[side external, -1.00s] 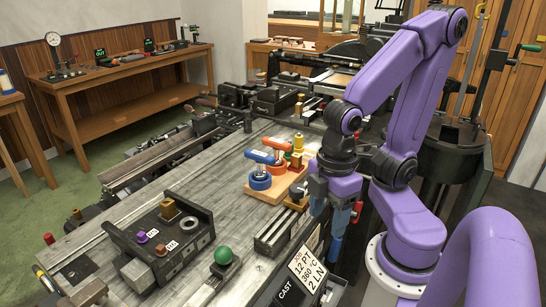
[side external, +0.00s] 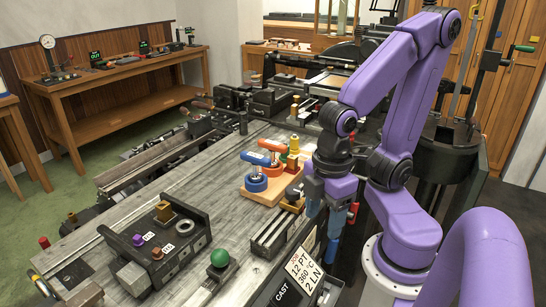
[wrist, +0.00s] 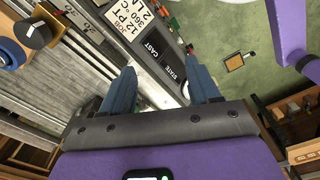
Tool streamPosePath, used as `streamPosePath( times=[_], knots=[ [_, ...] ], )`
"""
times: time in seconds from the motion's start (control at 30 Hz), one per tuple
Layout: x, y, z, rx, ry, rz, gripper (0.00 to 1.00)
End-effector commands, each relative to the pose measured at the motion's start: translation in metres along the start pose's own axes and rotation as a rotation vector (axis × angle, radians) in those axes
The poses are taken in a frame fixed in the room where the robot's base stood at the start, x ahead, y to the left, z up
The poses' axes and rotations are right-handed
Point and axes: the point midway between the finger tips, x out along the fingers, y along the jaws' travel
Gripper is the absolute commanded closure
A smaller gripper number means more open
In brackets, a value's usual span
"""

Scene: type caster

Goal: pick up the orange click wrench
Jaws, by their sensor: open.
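My gripper (side external: 325,225) hangs to the right of the block, by the bench's near edge, apart from both tools. In the wrist view my gripper (wrist: 162,88) shows two blue fingers spread wide with nothing between them.
A brass-coloured piece (side external: 293,150) and a green piece share the wooden block. A green ball knob (side external: 219,258) and a dark fixture (side external: 155,240) stand nearer the camera. A job sign (side external: 302,270) is at the bench edge below my gripper. The grey bench top left of the block is mostly clear.

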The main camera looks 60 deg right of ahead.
Motion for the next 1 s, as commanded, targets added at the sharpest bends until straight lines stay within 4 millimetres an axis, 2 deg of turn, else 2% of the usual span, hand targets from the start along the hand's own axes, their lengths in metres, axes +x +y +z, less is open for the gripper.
streamPosePath(
  times=[0.4,0.43,0.73,0.87,1.0],
  knots=[
    [0.0,0.0,0.0,0.0,0.0,0.0,0.39],
    [0.0,0.0,0.0,0.0,0.0,0.0,0.43],
    [-0.001,0.003,-0.003,0.012,0.0,0.0,0.43],
    [-0.008,0.018,-0.016,0.069,0.0,0.003,0.43],
    [-0.019,0.052,-0.036,0.176,-0.004,0.007,0.43]
  ],
)
